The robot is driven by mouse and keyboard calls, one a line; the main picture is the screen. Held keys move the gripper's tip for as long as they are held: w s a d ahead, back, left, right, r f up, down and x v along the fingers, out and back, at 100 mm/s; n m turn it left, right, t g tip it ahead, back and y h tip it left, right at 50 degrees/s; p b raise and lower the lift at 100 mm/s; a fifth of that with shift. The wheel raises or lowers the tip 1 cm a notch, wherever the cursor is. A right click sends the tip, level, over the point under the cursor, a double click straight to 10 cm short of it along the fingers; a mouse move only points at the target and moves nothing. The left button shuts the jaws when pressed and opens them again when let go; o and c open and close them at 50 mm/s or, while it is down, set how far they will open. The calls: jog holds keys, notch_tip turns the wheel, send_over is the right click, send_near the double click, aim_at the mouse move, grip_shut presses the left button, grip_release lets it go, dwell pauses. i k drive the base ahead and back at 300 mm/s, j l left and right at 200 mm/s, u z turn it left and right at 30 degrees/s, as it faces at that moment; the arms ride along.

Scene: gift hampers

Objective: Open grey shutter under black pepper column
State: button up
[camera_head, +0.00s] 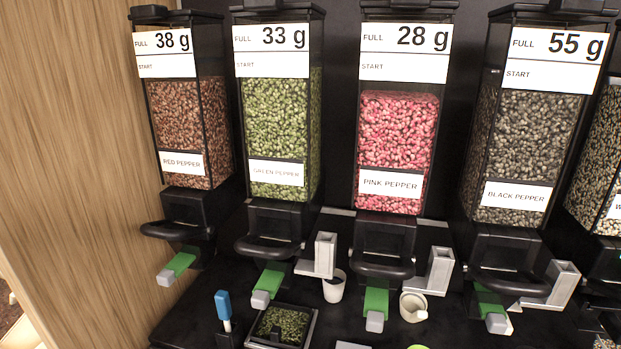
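The black pepper column (525,150) is a clear, dark-framed dispenser at the right, filled with dark grey-black peppercorns. Its labels read "BLACK PEPPER" and "FULL 55 g". Under it is a black outlet with a looped black handle (508,283). Below the loop a green slide (488,299) ends in a grey shutter tip (496,323) that points toward me. How far the slide is pulled out is hard to tell. My gripper is not in view.
Red (188,130), green (275,130) and pink pepper columns (397,145) stand to the left, with similar slides. Light grey brackets (560,285) stand beside some outlets. Below are a tray of green pepper (283,325), a white cup (334,288), a small mortar (412,307) and a blue-handled tool (223,305).

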aim_at(494, 316)
jog(key=z, duration=1.1)
jog(key=k+j+z, duration=0.1)
jog(key=k, duration=0.25)
jog(key=j, duration=0.1)
